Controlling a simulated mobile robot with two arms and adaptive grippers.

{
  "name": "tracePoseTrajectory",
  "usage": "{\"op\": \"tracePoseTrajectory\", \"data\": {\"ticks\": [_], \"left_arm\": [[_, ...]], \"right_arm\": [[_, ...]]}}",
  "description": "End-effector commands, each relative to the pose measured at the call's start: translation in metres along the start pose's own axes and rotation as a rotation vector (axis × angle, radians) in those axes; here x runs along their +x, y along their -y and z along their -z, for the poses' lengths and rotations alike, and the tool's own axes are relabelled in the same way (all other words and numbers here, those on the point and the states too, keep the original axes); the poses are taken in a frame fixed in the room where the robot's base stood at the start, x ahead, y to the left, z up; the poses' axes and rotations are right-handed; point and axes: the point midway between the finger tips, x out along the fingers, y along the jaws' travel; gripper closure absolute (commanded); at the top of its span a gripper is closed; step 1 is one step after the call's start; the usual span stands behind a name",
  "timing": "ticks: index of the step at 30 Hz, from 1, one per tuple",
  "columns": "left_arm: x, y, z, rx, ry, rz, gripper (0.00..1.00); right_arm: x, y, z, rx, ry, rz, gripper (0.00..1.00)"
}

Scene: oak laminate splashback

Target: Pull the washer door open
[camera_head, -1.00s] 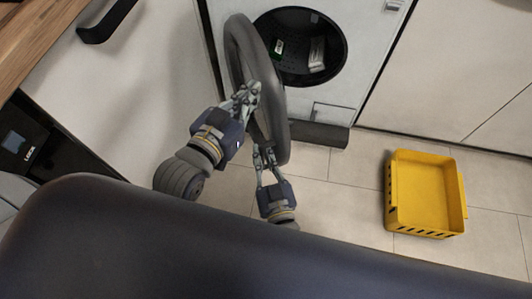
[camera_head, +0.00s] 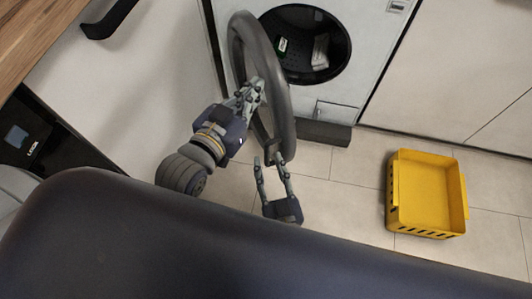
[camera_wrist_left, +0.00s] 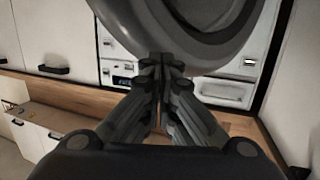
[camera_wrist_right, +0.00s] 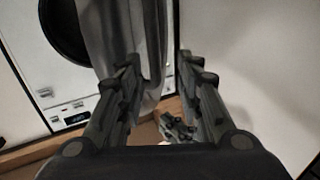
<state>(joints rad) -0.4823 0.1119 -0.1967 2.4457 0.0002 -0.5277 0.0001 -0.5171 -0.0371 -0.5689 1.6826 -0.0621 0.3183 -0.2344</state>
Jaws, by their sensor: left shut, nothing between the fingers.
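The washer (camera_head: 365,60) has its round drum opening uncovered. Its door (camera_head: 287,105), a dark grey ring seen nearly edge-on, stands swung out to the left of the opening. My left gripper (camera_head: 259,88) is shut and empty at the door's face; whether it touches is unclear. In the left wrist view the door (camera_wrist_left: 200,50) curves just beyond the closed fingertips (camera_wrist_left: 162,62). My right gripper (camera_head: 269,160) is open at the door's lower edge. In the right wrist view the door (camera_wrist_right: 145,30) lies beyond and between the spread fingers (camera_wrist_right: 158,72).
Two items, one green and white (camera_head: 282,44) and one pale (camera_head: 320,52), lie inside the drum. A yellow crate (camera_head: 428,190) stands on the tiled floor at the right. A white cabinet front (camera_head: 150,80) is at the left. Floor between door and crate is clear.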

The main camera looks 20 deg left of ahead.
Motion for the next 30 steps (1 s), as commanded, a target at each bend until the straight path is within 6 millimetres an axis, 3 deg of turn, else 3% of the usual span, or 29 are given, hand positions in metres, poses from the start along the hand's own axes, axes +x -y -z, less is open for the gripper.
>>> {"op": "tracePoseTrajectory", "data": {"ticks": [3,9,15,22,23,27,30], "left_arm": [[0.000,0.000,0.000,0.000,0.000,0.000,1.00],[0.000,0.000,0.000,0.000,0.000,0.001,1.00],[0.000,0.000,0.000,0.000,0.000,0.001,1.00],[0.000,0.000,0.000,0.000,0.000,0.001,1.00],[0.000,0.000,0.000,0.000,0.000,0.001,1.00],[0.000,0.000,0.000,0.000,0.000,0.001,1.00],[0.001,0.001,-0.004,0.000,0.020,0.001,1.00]], "right_arm": [[-0.029,0.001,-0.002,0.000,0.005,0.002,0.67],[-0.062,0.000,-0.001,0.000,0.004,0.002,0.67],[-0.075,0.000,0.000,0.000,0.001,0.001,0.67],[-0.076,0.000,0.000,0.000,0.001,0.001,0.67],[-0.076,0.000,0.000,0.000,0.001,0.001,0.69],[-0.075,0.000,0.000,0.000,0.002,0.001,1.00],[-0.075,0.000,0.003,0.000,0.001,0.001,1.00]]}}
